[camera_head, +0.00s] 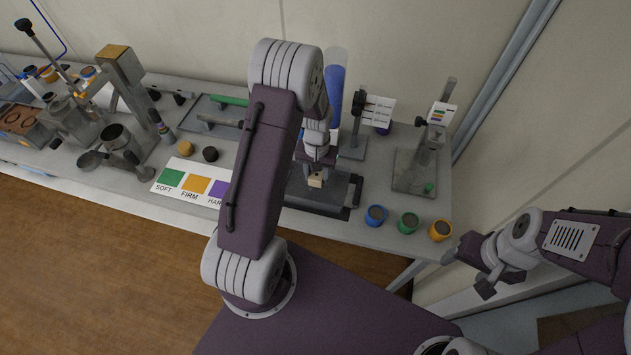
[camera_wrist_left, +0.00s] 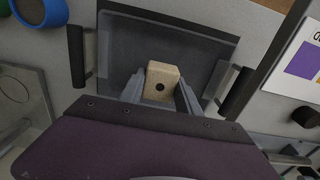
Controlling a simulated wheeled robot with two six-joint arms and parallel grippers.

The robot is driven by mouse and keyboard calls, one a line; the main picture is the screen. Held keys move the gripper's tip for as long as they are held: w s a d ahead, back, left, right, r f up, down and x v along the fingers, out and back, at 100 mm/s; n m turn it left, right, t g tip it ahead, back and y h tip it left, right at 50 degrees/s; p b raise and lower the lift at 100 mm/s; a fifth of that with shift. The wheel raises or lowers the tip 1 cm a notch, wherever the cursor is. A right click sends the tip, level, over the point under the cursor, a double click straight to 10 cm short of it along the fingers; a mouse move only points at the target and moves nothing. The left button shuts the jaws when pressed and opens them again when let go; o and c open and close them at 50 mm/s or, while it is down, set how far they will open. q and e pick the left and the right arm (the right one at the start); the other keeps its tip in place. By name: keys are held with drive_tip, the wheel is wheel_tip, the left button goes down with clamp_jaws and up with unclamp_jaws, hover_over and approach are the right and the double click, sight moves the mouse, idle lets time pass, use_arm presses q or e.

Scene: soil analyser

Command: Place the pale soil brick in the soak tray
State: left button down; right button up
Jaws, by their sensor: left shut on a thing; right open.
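My left gripper (camera_wrist_left: 161,90) is shut on the brick, over the dark grey soak tray (camera_wrist_left: 205,38) with black side handles. The tray also shows in the head view (camera_head: 322,198), partly hidden by my left arm. I cannot tell whether the brick touches the tray floor. My right gripper (camera_head: 478,271) is open and empty, off the table's right end.
Blue (camera_head: 376,215), green (camera_head: 408,222) and orange (camera_head: 440,231) cups stand right of the tray. A card with green, orange and purple squares (camera_head: 190,183) lies to the left. A stand (camera_head: 419,170) is at the right, and metal equipment (camera_head: 118,140) crowds the left.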

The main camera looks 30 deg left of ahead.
sight(316, 182)
use_arm(q)
drive_tip(key=shift+a+f, duration=0.1)
drive_tip(key=shift+a, duration=0.1)
wheel_tip(316, 182, down, 3)
drive_tip(key=shift+s+d+f, duration=0.1)
drive_tip(key=shift+f, duration=0.4)
drive_tip(key=shift+f, duration=0.15)
drive_tip(key=c, duration=0.9)
unclamp_jaws()
drive_tip(key=shift+o, duration=0.2)
